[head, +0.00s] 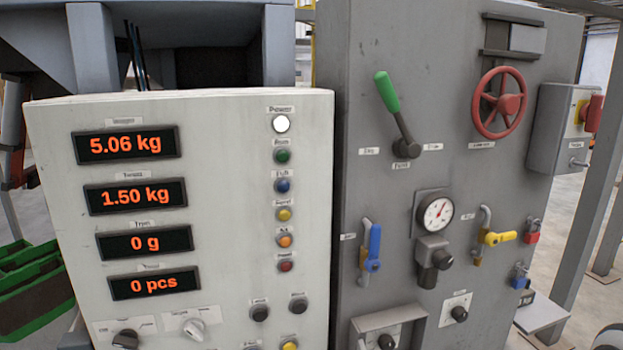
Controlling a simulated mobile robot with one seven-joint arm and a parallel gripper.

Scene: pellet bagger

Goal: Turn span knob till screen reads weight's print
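The control panel (60,150) stands at the left with stacked dark screens. The top screen (125,145) reads 5.06 kg, and the one below (135,196) reads 1.50 kg. Lower screens read 0 g (145,243) and 0 pcs (155,282). A black knob (126,339) and a pale knob (195,328) sit at the panel's bottom edge, partly cut off. Their labels are too small to read, so I cannot tell which knob is span. My gripper is not in view.
A grey cabinet (350,60) at the right carries a green-handled lever (388,95), a red handwheel (499,103), a gauge (435,214), blue (374,248) and yellow (497,238) handles, and black knobs (460,313). Green bins (30,285) stand at the far left.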

